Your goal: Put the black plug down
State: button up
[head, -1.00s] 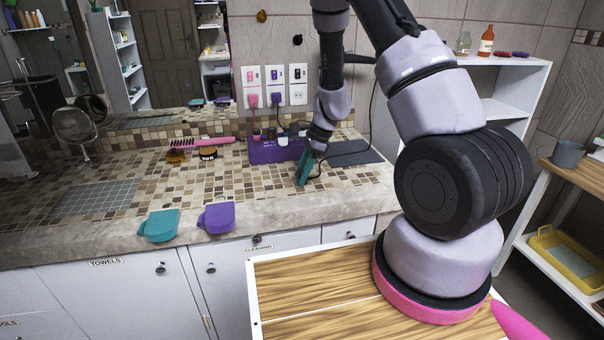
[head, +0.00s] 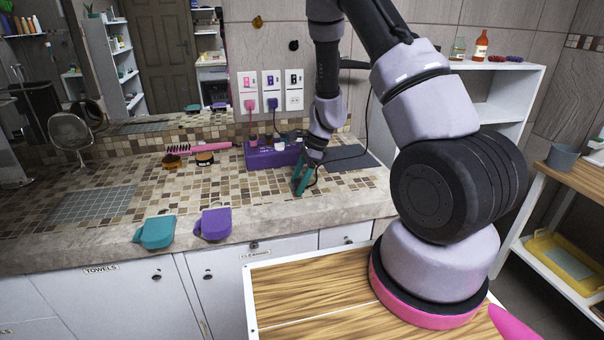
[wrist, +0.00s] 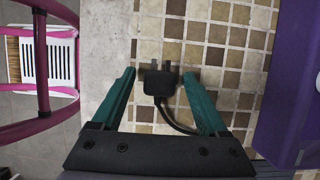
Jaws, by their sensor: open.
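The black plug (wrist: 158,82) lies on the tiled counter in the wrist view, its prongs pointing to the top of the picture and its cord curving away to the lower right. My gripper (wrist: 159,74) is open, with one teal finger on each side of the plug and a visible gap on both sides. In the head view my gripper (head: 301,181) is low over the counter (head: 225,192) near its front edge. The plug is too small or hidden to make out there.
A purple power strip (head: 272,153) stands behind my gripper; a purple block also fills the right of the wrist view (wrist: 293,80). A dark mat (head: 352,160) lies to the right. Teal (head: 156,232) and purple (head: 214,224) objects sit at the counter's front edge. The counter's left middle is mostly clear.

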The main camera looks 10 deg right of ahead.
jog(key=s+d+r+n+t, duration=0.1)
jog(key=d+r+n, duration=0.1)
jog(key=r, duration=0.9)
jog(key=s+d+r+n, duration=0.1)
jog(key=s+d+r, duration=0.1)
jog(key=r, duration=0.9)
jog(key=s+d+r+n+t+h, duration=0.1)
jog(key=s+r+n+t+h, duration=0.1)
jog(key=s+r+n+t, duration=0.4)
jog(key=s+r+n, duration=0.5)
jog(key=s+r, duration=0.7)
jog(key=s, duration=0.1)
jog(key=shift+s+d+r+h, duration=0.15)
jog(key=shift+d+r+h, duration=0.15)
jog(key=shift+d+r, duration=0.1)
